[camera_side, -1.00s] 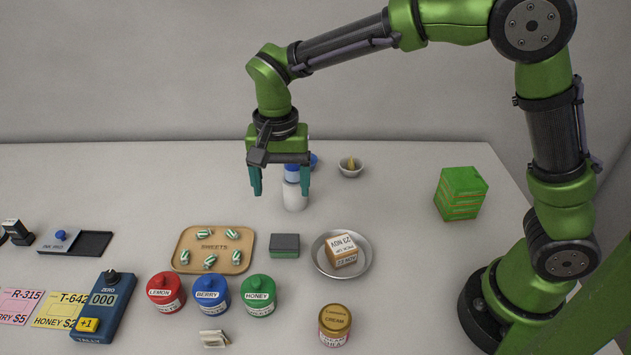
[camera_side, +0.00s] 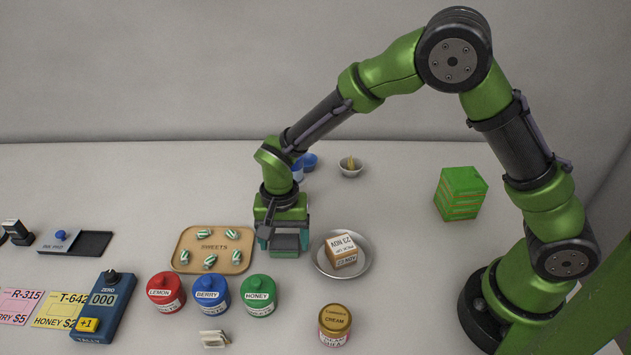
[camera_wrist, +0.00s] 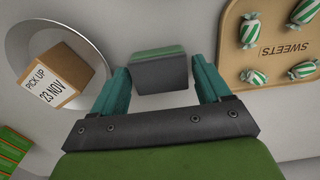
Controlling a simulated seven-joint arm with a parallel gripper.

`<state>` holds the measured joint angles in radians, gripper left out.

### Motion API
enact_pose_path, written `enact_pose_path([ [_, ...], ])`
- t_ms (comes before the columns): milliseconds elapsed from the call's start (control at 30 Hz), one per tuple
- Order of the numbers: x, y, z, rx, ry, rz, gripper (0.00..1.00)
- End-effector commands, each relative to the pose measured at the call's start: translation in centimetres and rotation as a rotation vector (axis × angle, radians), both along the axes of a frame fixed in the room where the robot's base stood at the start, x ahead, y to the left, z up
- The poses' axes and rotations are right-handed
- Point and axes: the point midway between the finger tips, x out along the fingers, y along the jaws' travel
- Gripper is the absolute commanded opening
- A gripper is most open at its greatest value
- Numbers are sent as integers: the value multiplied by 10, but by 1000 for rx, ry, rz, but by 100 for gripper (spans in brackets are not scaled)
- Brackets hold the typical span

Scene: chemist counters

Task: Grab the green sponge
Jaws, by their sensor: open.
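The sponge (camera_wrist: 160,72) is a small block with a dark grey side and a green face. In the wrist view it lies between the two teal fingers of my gripper (camera_wrist: 160,88), with a gap on each side. In the side view my gripper (camera_side: 282,243) is low over the counter, with its fingers around the sponge (camera_side: 286,241). The sponge is partly hidden there by the gripper. My gripper is open and not closed on anything.
A wooden sweets tray (camera_side: 187,262) lies just left of my gripper, and a metal dish (camera_side: 322,268) holding a labelled box (camera_side: 342,252) lies just right. Red (camera_side: 166,293), blue (camera_side: 211,294) and green (camera_side: 258,295) jars stand in front.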

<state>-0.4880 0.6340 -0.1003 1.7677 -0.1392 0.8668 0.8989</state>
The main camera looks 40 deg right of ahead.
Motion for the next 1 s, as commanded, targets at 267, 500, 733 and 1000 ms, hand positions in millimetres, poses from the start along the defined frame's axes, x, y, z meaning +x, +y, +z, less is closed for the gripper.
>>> enact_pose_path([
  [267, 0, 0, -2, 0, 0, -1, 72],
  [500, 0, 0, -1, 0, 0, -1, 35],
  [733, 0, 0, 0, 0, -1, -1, 34],
  [1000, 1, 0, 39, 2, -6, -1, 34],
])
